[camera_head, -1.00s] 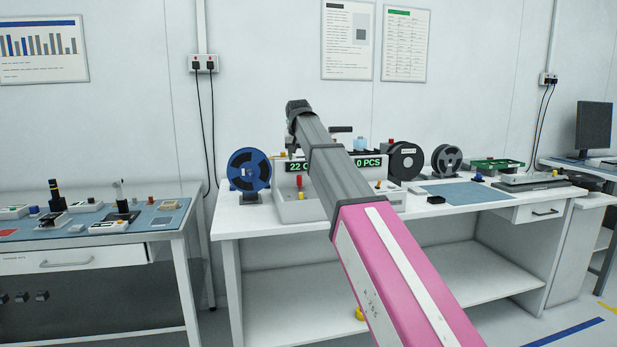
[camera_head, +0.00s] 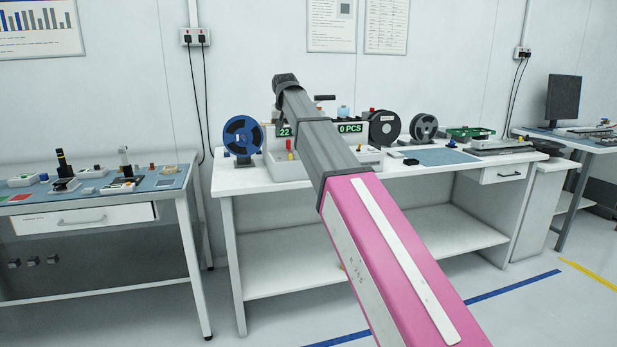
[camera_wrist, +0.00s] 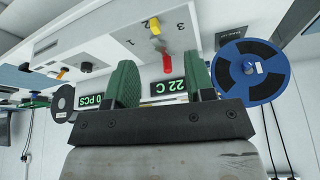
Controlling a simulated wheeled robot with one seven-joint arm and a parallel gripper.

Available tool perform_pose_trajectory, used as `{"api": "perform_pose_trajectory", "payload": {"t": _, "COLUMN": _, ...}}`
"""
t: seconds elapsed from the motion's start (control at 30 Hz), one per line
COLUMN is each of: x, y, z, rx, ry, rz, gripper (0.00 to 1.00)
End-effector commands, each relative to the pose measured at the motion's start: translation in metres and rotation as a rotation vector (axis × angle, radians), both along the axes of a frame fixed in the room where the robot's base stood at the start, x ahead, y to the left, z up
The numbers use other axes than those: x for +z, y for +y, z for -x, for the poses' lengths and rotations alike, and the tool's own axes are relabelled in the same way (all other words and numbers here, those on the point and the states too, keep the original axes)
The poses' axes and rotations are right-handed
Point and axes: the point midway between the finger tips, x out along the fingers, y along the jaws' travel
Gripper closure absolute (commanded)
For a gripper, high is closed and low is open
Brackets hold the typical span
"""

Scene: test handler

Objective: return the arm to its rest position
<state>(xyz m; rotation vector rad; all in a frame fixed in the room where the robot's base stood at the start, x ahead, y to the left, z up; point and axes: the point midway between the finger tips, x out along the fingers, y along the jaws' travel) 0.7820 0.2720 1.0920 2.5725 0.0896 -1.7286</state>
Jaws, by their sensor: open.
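My arm stretches from the lower right up to the middle of the head view, with a pink link and grey links in front of the white bench (camera_head: 262,190). My gripper shows in the wrist view (camera_wrist: 160,82) with its two green fingers apart and nothing between them. In that view the test handler (camera_wrist: 190,25) lies beyond the fingers, seen upside down, with a red knob, a yellow knob and green displays. In the head view the arm hides the middle of the test handler (camera_head: 280,162). The gripper's fingers cannot be made out in the head view.
A blue reel (camera_head: 243,136) stands left of the handler and black reels (camera_head: 384,127) stand right of it. A blue mat (camera_head: 440,156) lies on the bench. A second bench (camera_head: 85,218) with small parts stands at left, with a gap between the benches. A monitor (camera_head: 563,100) stands at far right.

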Motion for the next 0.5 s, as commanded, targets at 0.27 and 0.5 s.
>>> {"api": "perform_pose_trajectory", "payload": {"t": 0.27, "x": -0.039, "y": -0.017, "z": 0.004, "rx": -0.004, "ry": 0.02, "rz": 0.006, "gripper": 0.51}}
{"api": "perform_pose_trajectory", "payload": {"t": 0.5, "x": -0.092, "y": -0.041, "z": 0.012, "rx": -0.006, "ry": 0.05, "rz": 0.015, "gripper": 0.51}}
